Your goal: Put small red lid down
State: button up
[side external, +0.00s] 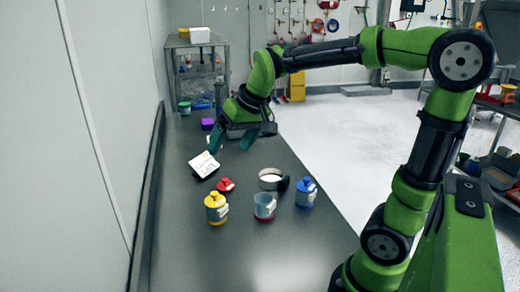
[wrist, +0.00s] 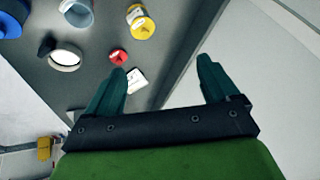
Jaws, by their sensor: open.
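The small red lid (side external: 226,185) lies on the dark table, behind the yellow jar and apart from my gripper. It also shows in the wrist view (wrist: 119,57), beyond the tip of my left finger. My gripper (side external: 247,138) is above the table, farther back than the lid. In the wrist view my gripper (wrist: 162,75) has its two green fingers wide apart, with nothing between them. A grey cup with a red base (side external: 264,207) stands near the lid, open at the top.
A yellow jar (side external: 216,208), a blue jar (side external: 305,193) and a round sifter (side external: 271,179) with white inside stand around the lid. A white labelled card or box (side external: 204,164) lies behind it. A purple block (side external: 208,124) and a green-topped jar (side external: 184,108) are at the far end. The front table is clear.

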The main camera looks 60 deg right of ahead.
jog(key=s+a+f+t, duration=0.1)
jog(key=s+a, duration=0.2)
jog(key=s, duration=0.3)
jog(key=s+a+f+t+y, duration=0.1)
jog(key=s+a, duration=0.2)
jog(key=s, duration=0.3)
jog(key=shift+s+a, duration=0.25)
jog(key=shift+s, duration=0.1)
